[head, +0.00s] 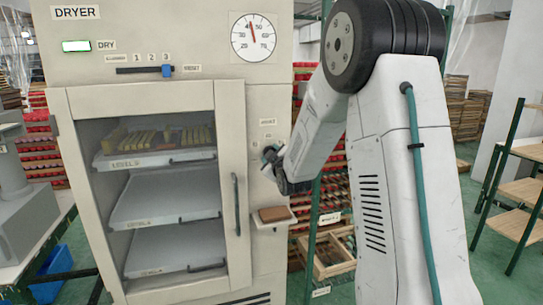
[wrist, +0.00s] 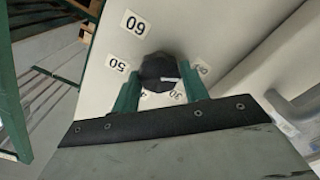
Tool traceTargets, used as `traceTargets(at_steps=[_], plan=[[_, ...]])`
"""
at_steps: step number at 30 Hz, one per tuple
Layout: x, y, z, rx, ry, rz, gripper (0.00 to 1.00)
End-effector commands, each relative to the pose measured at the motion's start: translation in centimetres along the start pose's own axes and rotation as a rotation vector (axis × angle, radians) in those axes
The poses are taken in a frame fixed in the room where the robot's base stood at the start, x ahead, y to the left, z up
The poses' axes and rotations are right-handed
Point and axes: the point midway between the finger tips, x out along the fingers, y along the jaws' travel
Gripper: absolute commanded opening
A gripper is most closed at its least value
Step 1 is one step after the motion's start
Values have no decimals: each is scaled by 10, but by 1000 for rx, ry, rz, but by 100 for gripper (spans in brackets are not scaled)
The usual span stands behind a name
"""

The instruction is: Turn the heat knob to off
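The heat knob (wrist: 160,72) is dark and many-sided, on the dryer's cream panel. In the head view my gripper (head: 268,158) is at the dryer's right panel and hides the knob there.
The dryer door (head: 238,200) is shut over several trays (head: 165,210). A small shelf (head: 272,220) with a brown block (head: 274,213) juts out below my gripper. A round gauge (head: 254,38) reads between 40 and 50. The green DRY lamp (head: 76,46) is lit.

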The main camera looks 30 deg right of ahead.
Motion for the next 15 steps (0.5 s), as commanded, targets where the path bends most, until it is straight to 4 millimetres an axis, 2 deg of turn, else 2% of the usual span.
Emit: traceTargets(at_steps=[1,2,10,15], plan=[[0,-1,1,0,-3,-2,59],[0,-1,1,0,-2,-2,64],[-1,0,0,1,0,0,64],[-16,1,-1,1,1,1,64]])
